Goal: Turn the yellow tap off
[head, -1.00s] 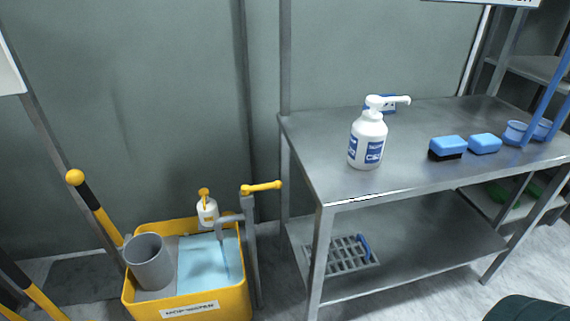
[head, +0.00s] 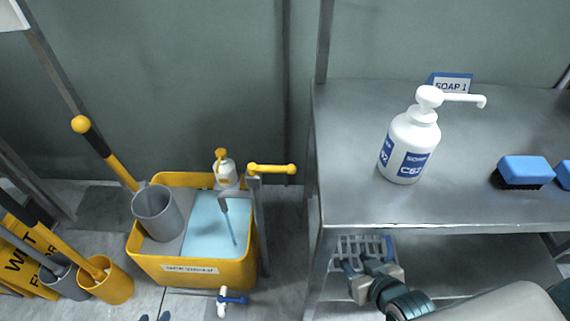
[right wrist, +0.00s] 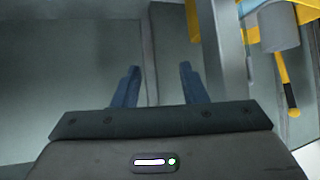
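The yellow tap lever (head: 272,169) lies level on top of a grey post, its knob end to the right. The grey spout (head: 222,203) hangs over the yellow tub (head: 195,270), and a thin blue stream (head: 233,232) runs from it into the tub. My right gripper (head: 368,252) is by the table's front leg, below and right of the lever. Its two blue fingers stand apart with nothing between them in the right wrist view (right wrist: 160,68). Only two separate blue tips of my left gripper (head: 155,317) show at the bottom edge.
A metal table (head: 460,190) with a soap bottle (head: 408,148) and blue brush (head: 525,171) stands right of the tap. The tub holds a grey bucket (head: 157,210) and a smaller bottle (head: 226,170). A blue and white item (head: 228,300) is in front of the tub.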

